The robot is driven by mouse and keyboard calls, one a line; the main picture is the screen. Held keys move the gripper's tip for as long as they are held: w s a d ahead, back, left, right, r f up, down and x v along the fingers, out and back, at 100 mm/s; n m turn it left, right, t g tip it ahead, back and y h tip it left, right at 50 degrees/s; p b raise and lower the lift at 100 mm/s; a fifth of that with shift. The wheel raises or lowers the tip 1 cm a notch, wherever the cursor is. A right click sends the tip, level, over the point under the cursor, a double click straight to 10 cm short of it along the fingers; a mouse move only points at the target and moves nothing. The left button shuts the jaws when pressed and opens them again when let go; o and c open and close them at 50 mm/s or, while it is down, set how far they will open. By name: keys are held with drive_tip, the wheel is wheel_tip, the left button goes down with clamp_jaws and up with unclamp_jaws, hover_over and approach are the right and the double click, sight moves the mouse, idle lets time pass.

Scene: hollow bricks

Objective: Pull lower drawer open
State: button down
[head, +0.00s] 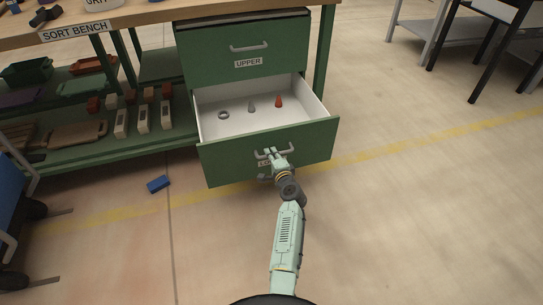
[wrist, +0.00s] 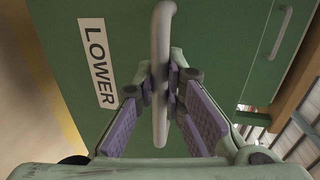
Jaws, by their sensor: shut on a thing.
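The lower drawer (head: 265,154) is green with a white inside and stands pulled out from the bench in the head view. Its label LOWER (wrist: 97,62) shows in the wrist view and is mostly hidden behind my gripper in the head view. My gripper (head: 272,157) is at the drawer's front. In the wrist view, my gripper (wrist: 161,82) has its purple-padded fingers shut on the grey bar handle (wrist: 161,35). Inside the drawer lie a grey ring (head: 223,115), a grey cone-like piece (head: 251,106) and a red cone-like piece (head: 279,101).
The upper drawer (head: 245,50) is shut above. Shelves with several bricks (head: 143,119) and trays stand left under the bench (head: 140,14). A blue brick (head: 158,184) lies on the floor. A blue cart (head: 12,205) stands at left.

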drive_tip(key=c, duration=1.7)
unclamp_jaws()
drive_tip(key=shift+o, duration=0.2)
